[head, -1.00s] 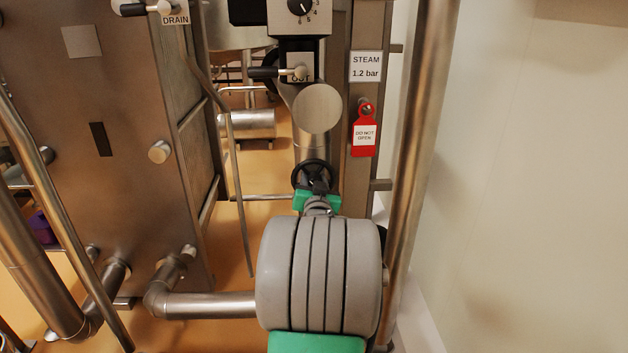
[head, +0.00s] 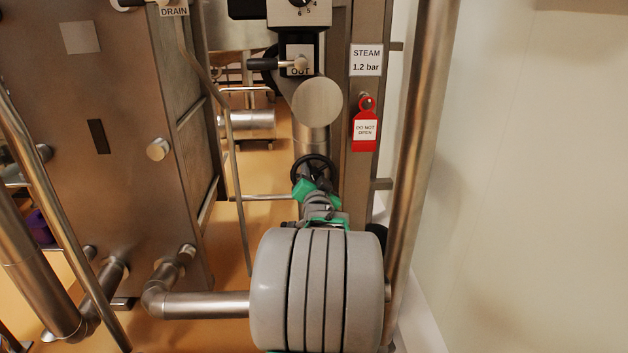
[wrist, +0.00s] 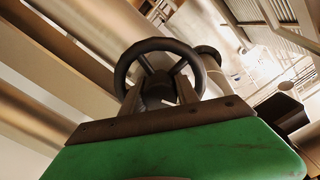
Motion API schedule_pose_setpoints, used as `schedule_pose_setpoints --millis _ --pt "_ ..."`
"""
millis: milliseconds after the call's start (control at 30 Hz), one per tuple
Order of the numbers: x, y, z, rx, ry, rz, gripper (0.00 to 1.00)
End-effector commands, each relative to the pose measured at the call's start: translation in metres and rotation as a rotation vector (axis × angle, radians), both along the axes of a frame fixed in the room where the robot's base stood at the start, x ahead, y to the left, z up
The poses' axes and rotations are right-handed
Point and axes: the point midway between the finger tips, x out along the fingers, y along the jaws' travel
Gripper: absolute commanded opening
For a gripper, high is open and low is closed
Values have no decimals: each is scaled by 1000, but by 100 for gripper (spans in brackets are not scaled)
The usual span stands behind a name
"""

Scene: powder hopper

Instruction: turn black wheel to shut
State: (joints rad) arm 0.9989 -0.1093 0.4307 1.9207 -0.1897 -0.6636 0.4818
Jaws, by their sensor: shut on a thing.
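The black wheel (head: 312,157) is a small spoked handwheel below the round steel end of the pipe in the head view. Its rim (wrist: 158,44) shows large in the wrist view. My gripper (head: 314,177) is at the wheel, its green hand tilted just below it. In the wrist view, my gripper (wrist: 160,92) has its two dark fingers reaching into the wheel around the hub and spokes, and it is shut on the wheel. The exact contact is partly hidden by the fingers and, in the head view, by my arm.
A red "DO NOT OPEN" tag (head: 365,130) hangs right of the wheel, under the "STEAM 1.2 bar" label (head: 366,60). A vertical steel pipe (head: 418,140) stands close on the right. A large steel panel (head: 110,130) and thin rails are on the left.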

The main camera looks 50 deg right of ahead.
Motion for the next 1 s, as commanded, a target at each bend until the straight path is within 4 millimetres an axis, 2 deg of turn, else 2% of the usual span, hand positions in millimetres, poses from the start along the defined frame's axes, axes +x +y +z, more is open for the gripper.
schedule_pose_setpoints --millis 500,1000 --pt "1 1 -3 250 -280 1 0" --pt "-1 0 -1 310 -348 -2 0"
